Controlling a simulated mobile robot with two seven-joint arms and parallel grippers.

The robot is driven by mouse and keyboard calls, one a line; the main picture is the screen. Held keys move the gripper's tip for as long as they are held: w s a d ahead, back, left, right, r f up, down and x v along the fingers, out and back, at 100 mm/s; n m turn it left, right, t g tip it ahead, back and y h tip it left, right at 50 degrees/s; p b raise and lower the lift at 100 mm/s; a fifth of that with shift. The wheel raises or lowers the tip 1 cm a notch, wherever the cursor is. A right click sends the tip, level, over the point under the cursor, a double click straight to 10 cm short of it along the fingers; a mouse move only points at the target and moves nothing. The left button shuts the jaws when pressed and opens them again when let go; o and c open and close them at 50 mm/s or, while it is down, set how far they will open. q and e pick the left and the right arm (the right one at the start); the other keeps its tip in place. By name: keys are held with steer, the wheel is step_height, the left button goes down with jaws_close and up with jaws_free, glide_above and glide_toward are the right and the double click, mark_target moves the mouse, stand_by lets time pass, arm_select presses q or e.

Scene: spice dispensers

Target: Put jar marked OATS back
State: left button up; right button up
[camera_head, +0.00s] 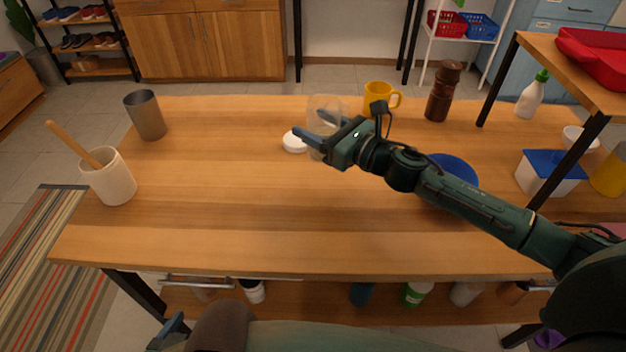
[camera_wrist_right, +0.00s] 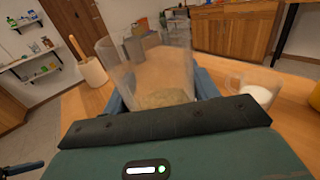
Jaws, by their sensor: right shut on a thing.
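My right gripper (camera_head: 320,128) is over the far middle of the table, with its fingers around a clear jar (camera_head: 325,103). In the right wrist view the clear jar (camera_wrist_right: 150,70) stands between the fingers, tilted in the picture, with some beige content at its bottom. I cannot read any OATS marking.
A clear cup with white content (camera_wrist_right: 255,92) is right of the jar in the wrist view. A yellow mug (camera_head: 378,97) and brown pepper mill (camera_head: 443,92) stand behind. A grey cup (camera_head: 146,115) and white utensil crock (camera_head: 108,177) are left. The front middle is clear.

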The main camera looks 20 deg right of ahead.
arm_select(q)
steer(key=shift+d+f+n+b, duration=0.1)
steer(key=shift+f+n+b, duration=0.2)
steer(key=shift+f+b, duration=0.5)
arm_select(e)
step_height(320, 180, down, 9)
steer(key=shift+f, duration=0.2)
arm_select(q)
steer(key=shift+r, duration=0.15)
arm_select(e)
steer(key=shift+f+b, duration=0.15)
steer(key=shift+b, duration=0.15)
arm_select(q)
steer(key=shift+w, duration=0.1)
arm_select(e)
steer(key=o, duration=1.1)
arm_select(q)
steer(key=shift+r, duration=0.1)
arm_select(e)
steer(key=shift+o, duration=0.2)
